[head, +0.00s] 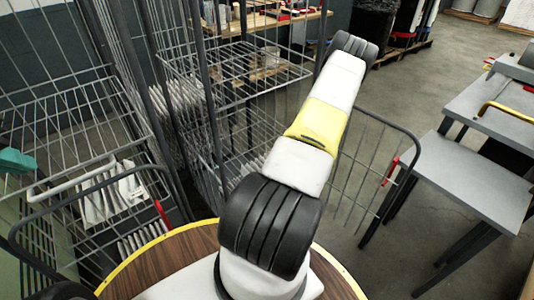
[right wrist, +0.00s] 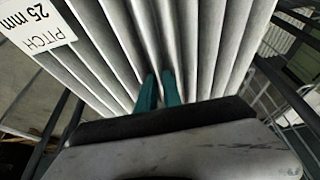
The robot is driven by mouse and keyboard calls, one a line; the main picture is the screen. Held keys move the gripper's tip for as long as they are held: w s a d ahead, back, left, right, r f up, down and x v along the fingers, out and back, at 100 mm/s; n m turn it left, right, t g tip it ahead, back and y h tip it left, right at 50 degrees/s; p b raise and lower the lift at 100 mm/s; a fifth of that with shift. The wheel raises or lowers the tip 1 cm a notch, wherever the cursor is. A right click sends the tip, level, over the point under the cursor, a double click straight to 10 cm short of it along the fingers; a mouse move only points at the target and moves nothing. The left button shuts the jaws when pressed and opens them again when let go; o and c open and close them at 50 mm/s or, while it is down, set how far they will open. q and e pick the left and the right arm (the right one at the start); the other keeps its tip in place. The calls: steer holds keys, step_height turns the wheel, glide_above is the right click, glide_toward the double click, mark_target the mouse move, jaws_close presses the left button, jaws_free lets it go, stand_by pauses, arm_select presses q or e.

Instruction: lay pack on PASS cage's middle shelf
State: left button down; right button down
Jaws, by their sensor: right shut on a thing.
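The pack (right wrist: 200,45) is a white pleated filter filling the upper right wrist view, with a label reading "PITCH 25 mm". My right gripper (right wrist: 160,92) has its two teal fingers shut on its pleats. The right gripper cannot be made out in the head view. Two wire cages show there: one at left (head: 70,90) and one in the middle (head: 235,80) with mesh shelves. No PASS sign is legible, so I cannot tell which is the PASS cage. A teal part of my left gripper (head: 15,162) shows at the left edge; its jaw opening is unclear.
White items (head: 112,195) lie low in the left cage. An open mesh gate (head: 375,165) stands right of the middle cage. Grey tables (head: 480,180) stand at right. A shelf with goods (head: 265,22) stands behind. Floor (head: 430,80) is clear between the gate and the back.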

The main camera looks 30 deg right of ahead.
steer(key=w, duration=0.9)
steer(key=w+a, duration=0.1)
steer(key=w, duration=0.9)
steer(key=w+a, duration=0.1)
steer(key=w, duration=0.9)
steer(key=shift+w+a, duration=0.1)
steer(key=shift+a, duration=0.1)
steer(key=shift+w+f, duration=0.15)
steer(key=shift+f, duration=1.5)
steer(key=shift+f, duration=0.3)
steer(key=c, duration=1.8)
jaws_free()
steer(key=shift+r, duration=0.1)
